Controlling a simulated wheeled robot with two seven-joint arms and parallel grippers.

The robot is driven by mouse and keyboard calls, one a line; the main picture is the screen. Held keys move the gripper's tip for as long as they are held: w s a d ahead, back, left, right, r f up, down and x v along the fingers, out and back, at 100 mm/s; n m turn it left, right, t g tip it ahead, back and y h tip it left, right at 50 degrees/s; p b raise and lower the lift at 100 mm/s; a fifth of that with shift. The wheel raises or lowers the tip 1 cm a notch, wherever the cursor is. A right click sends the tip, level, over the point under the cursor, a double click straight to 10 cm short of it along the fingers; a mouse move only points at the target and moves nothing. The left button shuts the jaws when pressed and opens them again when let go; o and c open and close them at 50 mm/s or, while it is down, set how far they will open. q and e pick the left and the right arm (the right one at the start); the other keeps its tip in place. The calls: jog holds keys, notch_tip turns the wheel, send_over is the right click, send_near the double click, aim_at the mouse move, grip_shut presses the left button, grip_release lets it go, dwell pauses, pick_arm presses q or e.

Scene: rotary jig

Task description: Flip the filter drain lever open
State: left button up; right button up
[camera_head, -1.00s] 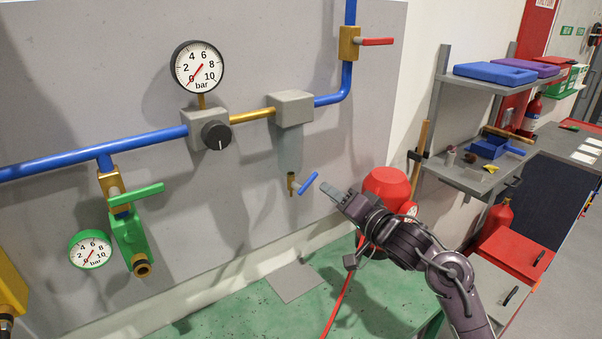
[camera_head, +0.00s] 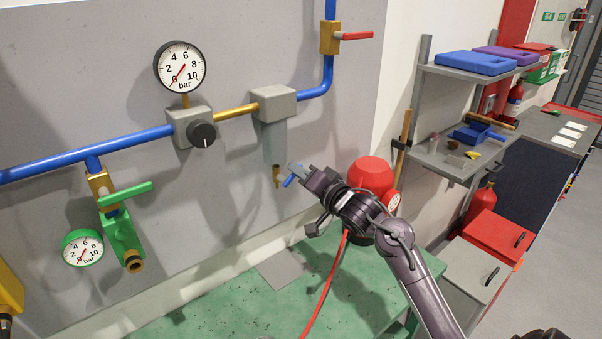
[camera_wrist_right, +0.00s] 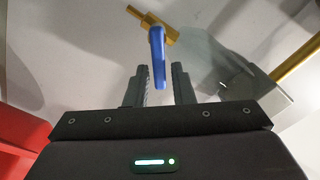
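The blue drain lever (camera_head: 288,181) sits at the brass drain valve (camera_head: 276,175) below the grey filter (camera_head: 273,140). My right gripper (camera_head: 295,171) is at the lever and hides part of it in the head view. In the right wrist view, the blue lever (camera_wrist_right: 158,58) runs from the brass drain (camera_wrist_right: 152,24) down between the two dark fingers. The right gripper (camera_wrist_right: 159,76) is open, with a gap on each side of the lever. My left gripper is not in view.
A red round tank (camera_head: 371,176) stands close to my right wrist, with a red hose (camera_head: 328,280) running down from it. The grey panel (camera_head: 225,215) is close behind the drain. The green bench top (camera_head: 225,312) has free room below.

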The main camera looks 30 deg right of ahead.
aim_at(282, 167)
grip_shut()
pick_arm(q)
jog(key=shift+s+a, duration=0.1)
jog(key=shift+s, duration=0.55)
pick_arm(e)
jog(key=shift+a+r+n, duration=0.1)
jog(key=shift+n, duration=0.2)
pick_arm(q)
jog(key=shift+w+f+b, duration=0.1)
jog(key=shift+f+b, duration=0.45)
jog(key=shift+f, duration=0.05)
pick_arm(e)
jog(key=shift+s+a+r+n, duration=0.15)
jog(key=shift+a+n, duration=0.3)
jog(key=shift+n, duration=1.1)
jog(key=shift+w+a+r+n, duration=0.15)
jog(key=shift+a+n, duration=0.3)
jog(key=shift+n, duration=1.15)
jog(key=shift+s+a+r+n, duration=0.1)
jog(key=shift+a+r+n, duration=0.25)
jog(key=shift+n, duration=1.2)
jog(key=shift+a, duration=0.15)
jog(key=shift+f, duration=0.1)
